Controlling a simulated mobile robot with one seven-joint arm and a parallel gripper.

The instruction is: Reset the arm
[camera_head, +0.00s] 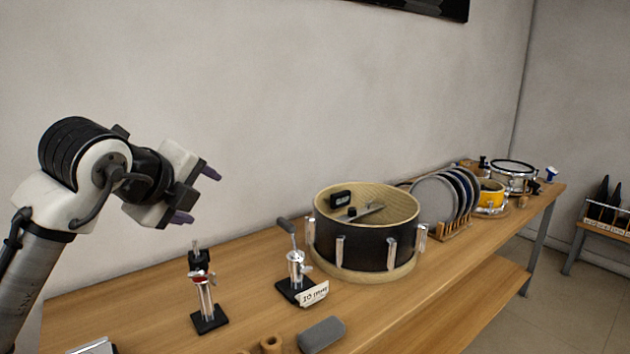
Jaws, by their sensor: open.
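My gripper (199,195) is at the left of the head view, at the end of my raised arm. Its two purple-grey fingers are spread apart with nothing between them. It hangs in the air above the left part of the wooden bench (250,260), clear of everything on it. The wrist is bent so that the fingers point to the right.
Below my gripper stand a clamp on a black base (208,318) and a second clamp (297,287) with a "10 mm" label. An open black drum (365,247) holds small items. Upright discs (436,198) in a rack and more drums stand farther right.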

